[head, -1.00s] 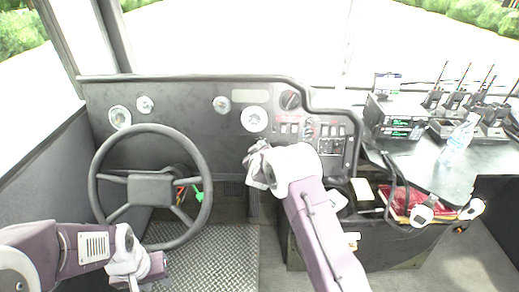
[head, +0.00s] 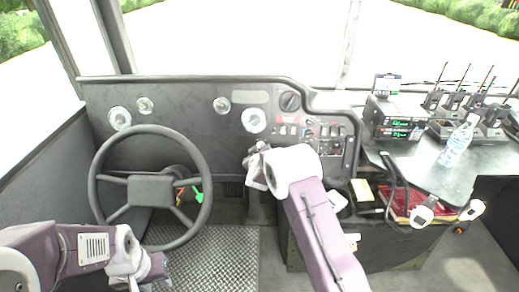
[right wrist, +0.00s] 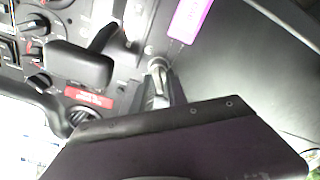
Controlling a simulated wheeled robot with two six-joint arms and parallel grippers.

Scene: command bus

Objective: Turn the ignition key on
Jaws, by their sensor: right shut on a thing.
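My right gripper (head: 257,165) is at the dashboard (head: 180,110), right of the steering wheel (head: 150,190). In the right wrist view its dark fingers (right wrist: 162,92) are shut on a small metal piece at the panel, which looks like the ignition key (right wrist: 158,68). A pink-purple tag (right wrist: 190,18) hangs beside it on a thin cord. In the head view the gripper and arm hide the key, and its turn angle is unclear. My left gripper (head: 150,275) is low at the left, below the wheel and away from the panel; its fingers are too unclear to judge.
A green tag (head: 198,194) hangs behind the wheel's right side. A switch panel with a red label (head: 293,120) is right of my right gripper. Radios (head: 398,118) and a bottle (head: 458,145) stand on the right-hand counter. The floor plate (head: 215,255) is clear.

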